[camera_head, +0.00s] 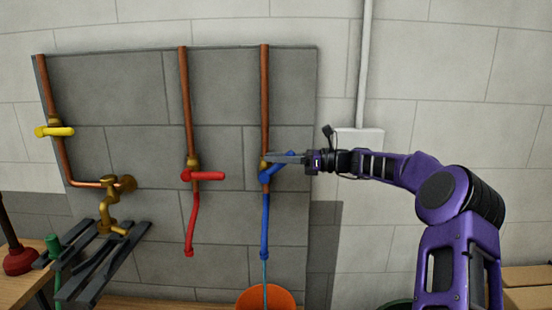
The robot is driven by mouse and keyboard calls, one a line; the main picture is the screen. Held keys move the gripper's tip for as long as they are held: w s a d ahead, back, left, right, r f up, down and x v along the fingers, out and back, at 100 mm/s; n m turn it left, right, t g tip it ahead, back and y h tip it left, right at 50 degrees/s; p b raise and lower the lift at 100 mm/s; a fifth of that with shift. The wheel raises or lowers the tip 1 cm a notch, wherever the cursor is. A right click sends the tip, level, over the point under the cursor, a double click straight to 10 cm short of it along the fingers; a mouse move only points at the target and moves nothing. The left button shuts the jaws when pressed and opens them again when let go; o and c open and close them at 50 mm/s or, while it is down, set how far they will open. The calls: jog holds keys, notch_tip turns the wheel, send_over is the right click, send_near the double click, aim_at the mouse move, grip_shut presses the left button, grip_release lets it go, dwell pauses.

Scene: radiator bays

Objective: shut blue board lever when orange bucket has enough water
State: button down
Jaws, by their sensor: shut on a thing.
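The blue lever (278,166) sits on a brass valve on the right-hand copper pipe of the grey board (225,95). It slants up to the right, at an angle to its pipe. My gripper (288,158) comes in from the right, its dark fingers shut on the lever near its outer end. A blue hose (265,222) hangs below this valve. A thin stream of water (264,272) falls from it into the orange bucket (252,297). The bucket is cut off by the bottom edge, and I cannot tell its water level.
A red lever (207,176) with a red hose (192,225) is left of the blue one. A yellow lever (60,131) and a brass tap (108,205) are farther left. Dark slats (100,262) and a red plunger (18,260) stand lower left. A white box (362,140) is behind my wrist.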

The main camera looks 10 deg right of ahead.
jog(key=shift+d+f, duration=0.1)
jog(key=shift+d, duration=0.05)
jog(key=y, duration=0.1)
jog(key=d+f+t+y, duration=0.1)
jog(key=y+p, duration=0.1)
jog(key=y, duration=0.1)
jog(key=shift+s+d+f+m+t, duration=0.15)
jog(key=shift+d+f+m+t, duration=0.15)
jog(key=shift+d+m+t, duration=0.1)
jog(key=shift+s+d+f+m+t+y+b, duration=0.1)
jog(key=shift+d+f+m+t+y+b, duration=0.1)
jog(key=shift+f+t+y, duration=0.3)
jog(key=shift+d+f+m+t+y+b, duration=0.1)
jog(key=shift+f+m+y+b, duration=0.1)
jog(key=shift+y, duration=0.5)
jog(key=shift+s+d+f+m+t+y+b, duration=0.1)
jog(key=shift+d+f+m+t+y+b, duration=0.15)
jog(key=shift+y, duration=0.35)
jog(key=shift+a+f+t, duration=0.1)
jog(key=shift+t, duration=0.15)
jog(key=c, duration=0.7)
grip_release()
jog(key=shift+o, duration=0.2)
jog(key=b+v, duration=0.1)
jog(key=v, duration=1.6)
jog(key=shift+b, duration=0.3)
